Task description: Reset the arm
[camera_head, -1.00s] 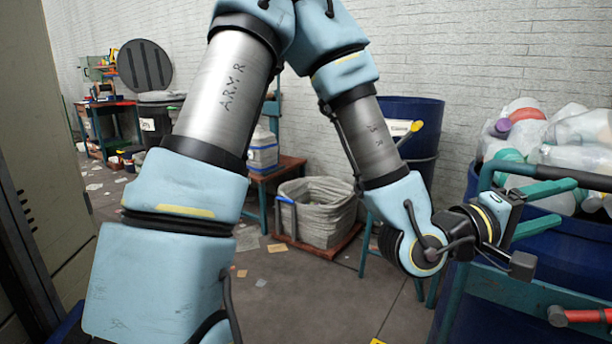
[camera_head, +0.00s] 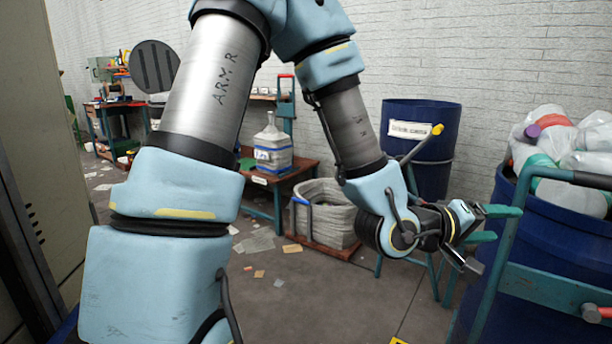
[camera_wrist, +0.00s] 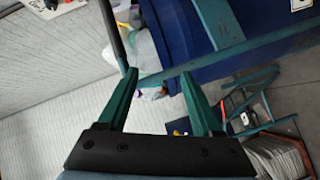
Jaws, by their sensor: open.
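My gripper (camera_head: 500,224) is at the end of my bent blue and grey arm, right of the middle in the head view. Its two green fingers point right, toward the blue bin with bottles. In the wrist view my gripper (camera_wrist: 165,100) shows both green fingers spread apart with nothing between them. It is open and empty. It appears apart from the bin and its teal frame.
A blue bin (camera_head: 550,235) full of plastic bottles stands at the right behind a teal rail (camera_head: 545,288). A blue barrel (camera_head: 438,165), a grey basket (camera_head: 325,225) and a low table (camera_head: 288,178) with a jug stand behind. Open floor with scattered paper lies centre-left.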

